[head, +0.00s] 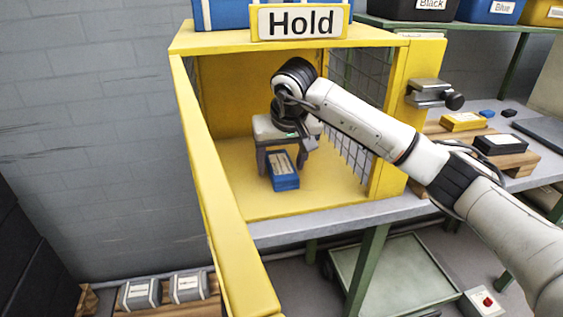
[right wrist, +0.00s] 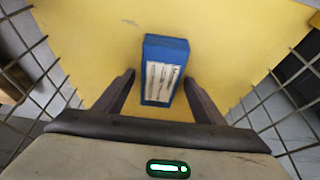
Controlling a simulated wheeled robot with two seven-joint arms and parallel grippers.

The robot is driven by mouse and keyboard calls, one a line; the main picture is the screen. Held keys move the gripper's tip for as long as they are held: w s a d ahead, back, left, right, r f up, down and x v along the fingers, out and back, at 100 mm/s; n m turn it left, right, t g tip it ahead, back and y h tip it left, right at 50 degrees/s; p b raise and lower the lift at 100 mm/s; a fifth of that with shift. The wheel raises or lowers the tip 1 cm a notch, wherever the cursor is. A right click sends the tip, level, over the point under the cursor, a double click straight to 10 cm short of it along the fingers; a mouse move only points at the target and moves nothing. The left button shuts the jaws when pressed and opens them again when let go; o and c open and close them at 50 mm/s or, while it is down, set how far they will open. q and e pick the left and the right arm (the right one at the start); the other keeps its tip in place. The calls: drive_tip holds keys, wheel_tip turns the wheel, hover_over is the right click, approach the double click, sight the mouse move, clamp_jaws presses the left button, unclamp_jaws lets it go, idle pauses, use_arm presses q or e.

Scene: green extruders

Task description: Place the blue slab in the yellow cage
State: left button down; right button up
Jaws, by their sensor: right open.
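The blue slab (head: 284,171) lies on the yellow floor of the yellow cage (head: 330,203), which carries a "Hold" sign on top. The slab has a pale labelled upper face. My right gripper (head: 279,170) reaches into the cage from the right and is just above the slab. In the right wrist view the slab (right wrist: 163,72) lies ahead of and partly between the two spread fingers (right wrist: 160,85), with a gap on each side. The right gripper is open and empty. My left gripper is not in view.
Wire mesh (head: 352,130) forms the cage's right side, close to my right arm. The open yellow door (head: 225,200) hangs at the left front. To the right, a yellow block (head: 463,122) and a black block (head: 500,144) lie on wooden stands. The cage floor around the slab is clear.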

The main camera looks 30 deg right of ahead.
drive_tip(key=shift+s+r, duration=0.1)
drive_tip(key=shift+r, duration=0.35)
drive_tip(key=s+a, duration=0.1)
drive_tip(key=s, duration=0.3)
drive_tip(key=s+a, duration=0.1)
drive_tip(key=s, duration=0.3)
drive_tip(key=s+a, duration=0.1)
drive_tip(key=s, duration=0.3)
drive_tip(key=shift+a+r, duration=0.1)
drive_tip(key=shift+r, duration=0.1)
